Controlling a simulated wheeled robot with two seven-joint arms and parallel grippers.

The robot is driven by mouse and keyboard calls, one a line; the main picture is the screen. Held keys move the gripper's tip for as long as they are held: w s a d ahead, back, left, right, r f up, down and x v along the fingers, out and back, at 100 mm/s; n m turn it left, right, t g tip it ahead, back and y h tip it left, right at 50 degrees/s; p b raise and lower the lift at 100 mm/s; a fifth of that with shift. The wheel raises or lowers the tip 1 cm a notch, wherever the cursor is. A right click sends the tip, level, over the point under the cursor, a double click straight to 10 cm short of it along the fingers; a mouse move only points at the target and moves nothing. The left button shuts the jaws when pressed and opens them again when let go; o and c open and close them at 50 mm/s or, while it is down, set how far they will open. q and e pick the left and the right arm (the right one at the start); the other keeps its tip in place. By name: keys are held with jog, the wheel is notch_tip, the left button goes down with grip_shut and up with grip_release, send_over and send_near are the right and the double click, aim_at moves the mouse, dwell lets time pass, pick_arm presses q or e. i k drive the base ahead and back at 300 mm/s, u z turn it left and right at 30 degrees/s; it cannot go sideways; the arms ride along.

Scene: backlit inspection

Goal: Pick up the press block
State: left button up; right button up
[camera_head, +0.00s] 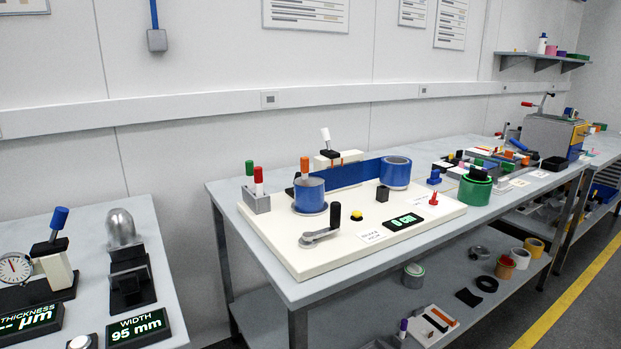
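I cannot tell for sure which thing is the press block. On the left table, a dark block (130,278) stands below a rounded grey metal piece (121,228). On the middle table, a white board (270,239) carries two blue rolls, the left roll (309,195) and the right roll (396,173), with a blue strip (346,173) between them. A small black block (383,193) sits on the board in front of the strip. Behind it stands a pale block with a white-tipped lever (326,138). Neither of my grippers is in view.
A crank (320,232) and a display (403,222) sit on the board. A grey holder (257,201) holds coloured markers at its left end. A green roll (475,188) stands to the right. The lower shelf (360,305) holds loose rolls. A gap separates the left and middle tables.

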aim_at(433, 180)
jog(key=z, duration=1.75)
jog(key=i, duration=2.9)
jog(key=u, duration=3.35)
